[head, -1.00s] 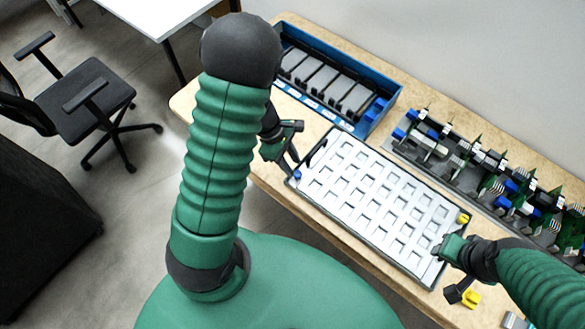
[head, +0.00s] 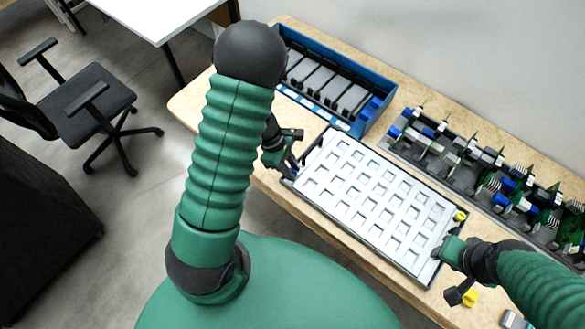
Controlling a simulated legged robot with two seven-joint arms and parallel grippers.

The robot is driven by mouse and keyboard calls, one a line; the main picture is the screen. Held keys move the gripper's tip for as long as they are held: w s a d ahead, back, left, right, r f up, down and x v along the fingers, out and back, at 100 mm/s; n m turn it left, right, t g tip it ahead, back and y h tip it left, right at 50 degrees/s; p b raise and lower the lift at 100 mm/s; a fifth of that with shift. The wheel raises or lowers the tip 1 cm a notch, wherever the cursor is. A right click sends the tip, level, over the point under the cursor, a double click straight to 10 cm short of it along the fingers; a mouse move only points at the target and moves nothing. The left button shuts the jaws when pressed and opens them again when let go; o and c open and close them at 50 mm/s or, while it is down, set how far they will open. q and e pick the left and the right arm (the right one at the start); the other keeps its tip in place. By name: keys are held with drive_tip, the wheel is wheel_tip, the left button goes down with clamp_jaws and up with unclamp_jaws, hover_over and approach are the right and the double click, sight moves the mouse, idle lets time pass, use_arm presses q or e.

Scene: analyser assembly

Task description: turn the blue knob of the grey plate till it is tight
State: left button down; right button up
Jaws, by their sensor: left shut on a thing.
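The grey plate (head: 375,207) is a pale panel with rows of square openings, lying on the wooden bench. The blue knob (head: 295,174) is at its left corner and mostly hidden by the fingers. My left gripper (head: 292,169) reaches down at that corner and is shut on the knob. My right gripper (head: 440,253) is at the plate's right edge; its fingertips are too small and covered to show whether they are open or shut.
A yellow knob (head: 460,216) sits at the plate's right corner. A blue bin (head: 377,112) with grey modules stands behind the plate. A rack (head: 408,150) of green boards runs along the right. A yellow piece (head: 470,298) lies near the front edge.

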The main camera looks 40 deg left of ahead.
use_arm(q)
drive_tip(key=shift+w+a+r+m, duration=0.1)
drive_tip(key=shift+a+m, duration=0.1)
drive_tip(key=shift+m, duration=0.3)
drive_tip(key=shift+m+g+p, duration=0.4)
drive_tip(key=shift+m+p, duration=0.1)
drive_tip(key=shift+m, duration=0.1)
drive_tip(key=shift+d+m, duration=0.1)
drive_tip(key=shift+m, duration=0.2)
drive_tip(key=shift+w+d, duration=0.1)
drive_tip(key=shift+d, duration=0.05)
drive_tip(key=c, duration=1.6)
unclamp_jaws()
drive_tip(key=shift+o, duration=0.5)
use_arm(e)
drive_tip(key=shift+a+r, duration=0.3)
drive_tip(key=shift+r, duration=0.3)
